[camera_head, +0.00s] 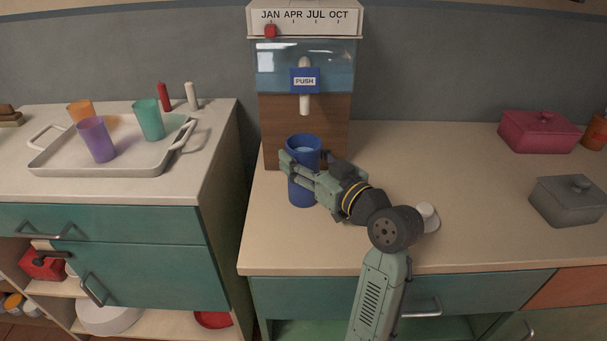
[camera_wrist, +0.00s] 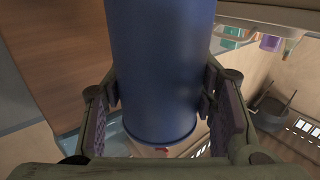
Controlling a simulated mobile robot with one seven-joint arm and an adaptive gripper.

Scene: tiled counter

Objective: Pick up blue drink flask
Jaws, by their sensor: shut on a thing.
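The blue drink flask (camera_head: 303,192) is upright at the foot of the water dispenser on the right counter, below its spout. My gripper (camera_head: 300,168) reaches in from the right and is shut on the flask around its middle. In the wrist view the flask (camera_wrist: 160,70) fills the centre, between the two pads of my gripper (camera_wrist: 160,105). The gripper hides part of the flask's side in the head view. I cannot tell whether its base touches the counter.
The dispenser (camera_head: 306,120) stands close behind the flask. A white tray (camera_head: 60,165) with several cups is on the left counter, across a gap. A small white object (camera_head: 428,215) lies behind my arm. Pink (camera_head: 540,132) and grey (camera_head: 570,200) lidded boxes stand at right. The counter between is clear.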

